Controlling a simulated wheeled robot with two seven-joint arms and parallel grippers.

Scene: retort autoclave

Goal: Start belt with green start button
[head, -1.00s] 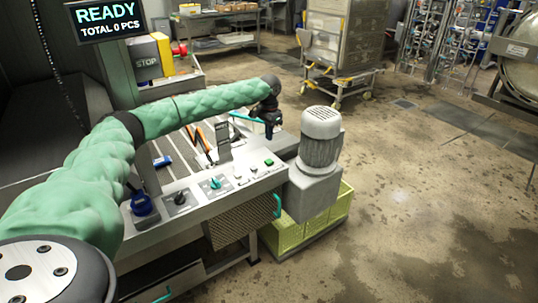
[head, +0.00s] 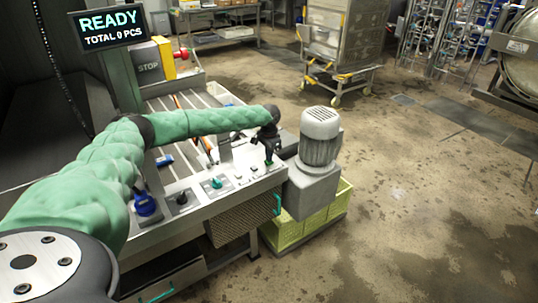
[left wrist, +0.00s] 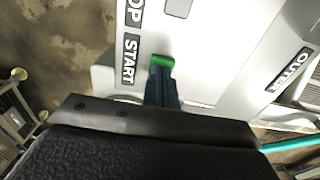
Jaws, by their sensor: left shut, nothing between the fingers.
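The green start button (left wrist: 162,60) shows in the left wrist view beside a dark START label (left wrist: 129,60) on the pale control panel (left wrist: 205,65). My left gripper (head: 268,160) is shut and empty, pointing down over the panel's right end in the head view. In the left wrist view its fingertips (left wrist: 163,76) overlap the near edge of the green button. I cannot tell whether they touch it or how far it is pressed. In the head view the gripper largely hides the button. My right gripper is not in view.
A teal rotary knob (head: 216,183) and a black rotary knob (head: 181,198) stand on the panel left of the gripper. A grey motor (head: 320,137) rises close to the right. A display (head: 108,26) reads READY, TOTAL 0 PCS. Open floor lies to the right.

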